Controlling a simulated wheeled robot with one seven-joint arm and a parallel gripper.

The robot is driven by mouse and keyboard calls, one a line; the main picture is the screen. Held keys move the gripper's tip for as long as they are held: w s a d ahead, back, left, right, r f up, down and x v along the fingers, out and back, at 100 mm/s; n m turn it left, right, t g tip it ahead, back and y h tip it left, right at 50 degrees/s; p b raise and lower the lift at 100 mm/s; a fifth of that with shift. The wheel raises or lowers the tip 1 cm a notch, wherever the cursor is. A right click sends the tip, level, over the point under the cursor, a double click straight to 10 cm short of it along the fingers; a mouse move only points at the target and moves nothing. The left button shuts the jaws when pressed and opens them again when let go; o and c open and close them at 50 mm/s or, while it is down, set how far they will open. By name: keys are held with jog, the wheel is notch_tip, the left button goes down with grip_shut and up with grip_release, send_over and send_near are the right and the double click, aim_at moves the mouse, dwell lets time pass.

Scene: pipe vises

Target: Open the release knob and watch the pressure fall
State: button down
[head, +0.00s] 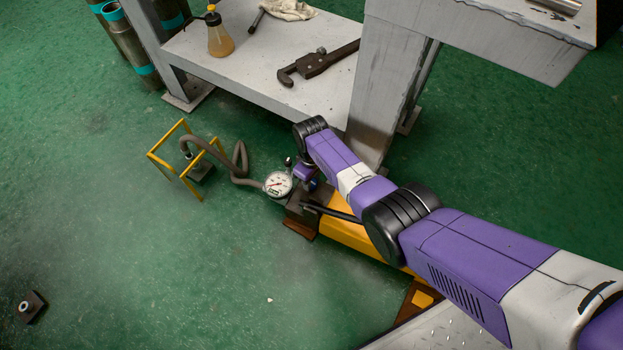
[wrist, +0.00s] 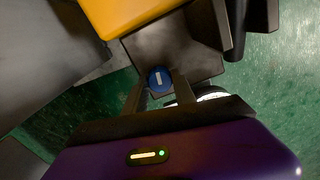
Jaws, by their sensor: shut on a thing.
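The release knob (wrist: 160,78) is blue with a white bar mark and sits on the pump's dark metal block (wrist: 172,48). In the wrist view my gripper (wrist: 160,90) has one finger on each side of the knob and is shut on it. In the head view a bit of blue shows beside my gripper (head: 305,174). The round white pressure gauge (head: 278,184) with a red needle stands just left of my gripper. Its reading is too small to tell. In the wrist view only a sliver of the gauge (wrist: 213,97) shows behind my gripper.
The yellow pump body (head: 345,231) lies under my arm, with a black handle (head: 330,211). A hose (head: 238,160) runs from the gauge to a yellow frame (head: 181,129). A grey bench shelf (head: 262,65) holds tools and a bottle. The green floor at left is mostly clear.

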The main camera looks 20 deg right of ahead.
jog(key=c, duration=1)
grip_release()
notch_tip(320, 180, up, 8)
jog(key=p, duration=0.5)
jog(key=shift+f+p, duration=0.1)
jog(key=shift+p, duration=0.2)
